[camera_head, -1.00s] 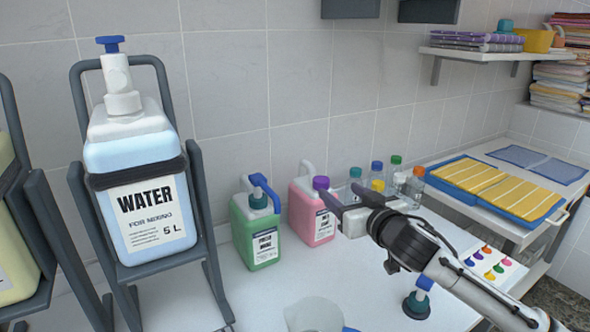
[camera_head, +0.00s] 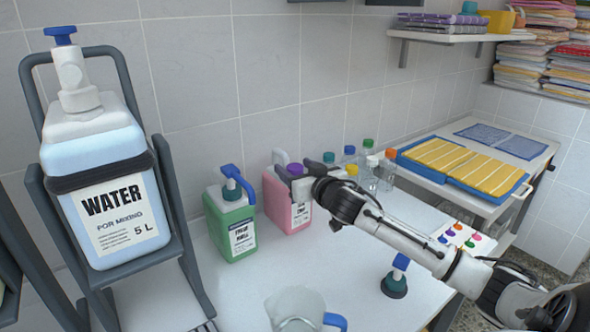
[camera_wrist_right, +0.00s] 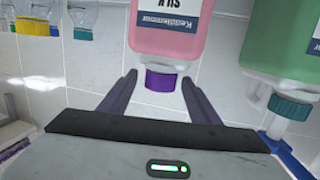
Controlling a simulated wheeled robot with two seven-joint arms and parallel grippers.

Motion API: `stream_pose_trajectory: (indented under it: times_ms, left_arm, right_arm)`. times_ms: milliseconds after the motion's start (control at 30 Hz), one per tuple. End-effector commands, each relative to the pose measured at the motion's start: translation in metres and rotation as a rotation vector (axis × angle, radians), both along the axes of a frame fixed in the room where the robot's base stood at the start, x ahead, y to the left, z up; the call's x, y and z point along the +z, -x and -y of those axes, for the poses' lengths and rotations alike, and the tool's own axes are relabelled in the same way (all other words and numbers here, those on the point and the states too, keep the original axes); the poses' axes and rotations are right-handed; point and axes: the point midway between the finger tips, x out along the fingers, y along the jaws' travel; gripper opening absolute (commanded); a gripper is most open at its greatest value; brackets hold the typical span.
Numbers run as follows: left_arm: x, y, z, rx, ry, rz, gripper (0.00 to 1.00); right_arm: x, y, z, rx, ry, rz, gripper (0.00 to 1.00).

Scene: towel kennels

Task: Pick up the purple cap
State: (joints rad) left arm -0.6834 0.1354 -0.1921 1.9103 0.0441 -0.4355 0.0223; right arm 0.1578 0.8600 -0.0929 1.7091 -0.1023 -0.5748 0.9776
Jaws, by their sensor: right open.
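The purple cap (camera_head: 295,169) is on top of a pink bottle (camera_head: 282,207) with a white handle, on the white table. My right gripper (camera_head: 297,177) reaches in from the right, at the cap and partly in front of the bottle. In the right wrist view, which is upside down, the purple cap (camera_wrist_right: 161,81) is on the neck of the pink bottle (camera_wrist_right: 166,30). My right gripper (camera_wrist_right: 158,83) is open, with one dark finger on each side of the cap and gaps between. My left gripper is out of view.
A green bottle (camera_head: 231,221) with a blue pump stands left of the pink one. Small capped bottles (camera_head: 369,172) stand behind my right forearm. A clear jug (camera_head: 294,306) and a blue-topped stopper (camera_head: 397,277) are in front. The large water container (camera_head: 105,185) is at left.

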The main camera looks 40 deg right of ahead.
Motion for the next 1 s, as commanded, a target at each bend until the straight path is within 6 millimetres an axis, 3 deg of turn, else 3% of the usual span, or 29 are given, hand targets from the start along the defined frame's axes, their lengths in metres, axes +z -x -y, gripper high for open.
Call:
stream_pose_trajectory:
  times_ms: [300,567,867,1000]
  left_arm:
    - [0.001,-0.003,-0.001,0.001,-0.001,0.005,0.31]
    - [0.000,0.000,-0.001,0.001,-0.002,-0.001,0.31]
    - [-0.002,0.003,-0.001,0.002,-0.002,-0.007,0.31]
    - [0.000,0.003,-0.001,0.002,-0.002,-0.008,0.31]
  right_arm:
    - [-0.001,-0.004,0.001,0.000,0.000,-0.001,0.55]
    - [-0.001,-0.004,0.001,0.000,0.000,-0.001,0.14]
    - [0.000,-0.004,0.001,0.000,0.000,0.000,0.13]
    - [0.014,-0.004,0.002,0.000,0.002,0.004,0.13]
